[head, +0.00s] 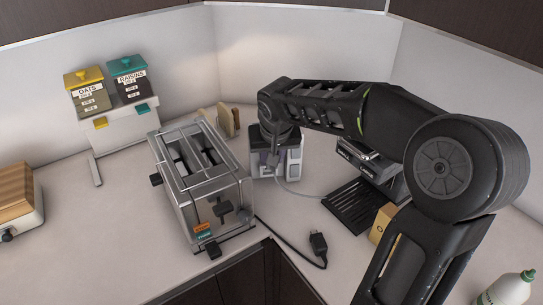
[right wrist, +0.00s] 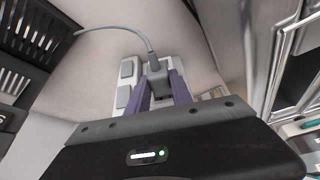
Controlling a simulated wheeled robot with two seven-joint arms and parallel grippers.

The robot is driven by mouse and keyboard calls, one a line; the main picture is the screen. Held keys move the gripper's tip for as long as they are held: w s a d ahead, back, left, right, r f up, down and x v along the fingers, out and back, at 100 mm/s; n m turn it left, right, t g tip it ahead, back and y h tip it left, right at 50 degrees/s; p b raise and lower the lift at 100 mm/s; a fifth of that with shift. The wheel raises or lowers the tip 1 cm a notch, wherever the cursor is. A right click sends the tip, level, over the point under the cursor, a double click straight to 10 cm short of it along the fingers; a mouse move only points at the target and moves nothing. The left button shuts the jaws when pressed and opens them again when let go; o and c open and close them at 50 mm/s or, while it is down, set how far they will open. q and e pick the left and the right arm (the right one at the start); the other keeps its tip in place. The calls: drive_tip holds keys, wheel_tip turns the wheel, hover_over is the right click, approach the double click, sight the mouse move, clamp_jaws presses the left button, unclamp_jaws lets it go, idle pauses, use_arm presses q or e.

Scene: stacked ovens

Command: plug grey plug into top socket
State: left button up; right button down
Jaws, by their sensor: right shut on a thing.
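The white-and-grey socket block (head: 290,164) stands on the counter in the back corner, with pale rocker switches (right wrist: 127,69) showing in the right wrist view. My right gripper (head: 273,158) is at the block, pointing down to it. In the right wrist view its purple fingers (right wrist: 158,88) are shut on the grey plug (right wrist: 156,70), whose grey cord (right wrist: 128,27) arcs away to the left. The plug is over the block's face. I cannot tell whether its pins are in a socket, as the fingers and plug hide the openings. My left gripper is not in view.
A steel toaster (head: 205,190) stands close left of the block. A black plug (head: 318,246) lies on the counter in front. A coffee machine (head: 370,170) with a black drip tray (head: 352,207) is at right. Dispensers (head: 115,112) stand back left.

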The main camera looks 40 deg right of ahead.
drive_tip(key=shift+w+d, duration=0.3)
drive_tip(key=shift+w, duration=0.35)
idle(0.5)
drive_tip(key=c, duration=1.1)
unclamp_jaws()
drive_tip(key=shift+o, duration=0.2)
drive_tip(key=shift+b+v, duration=0.6)
drive_tip(key=shift+v, duration=3.35)
drive_tip(key=shift+c, duration=0.3)
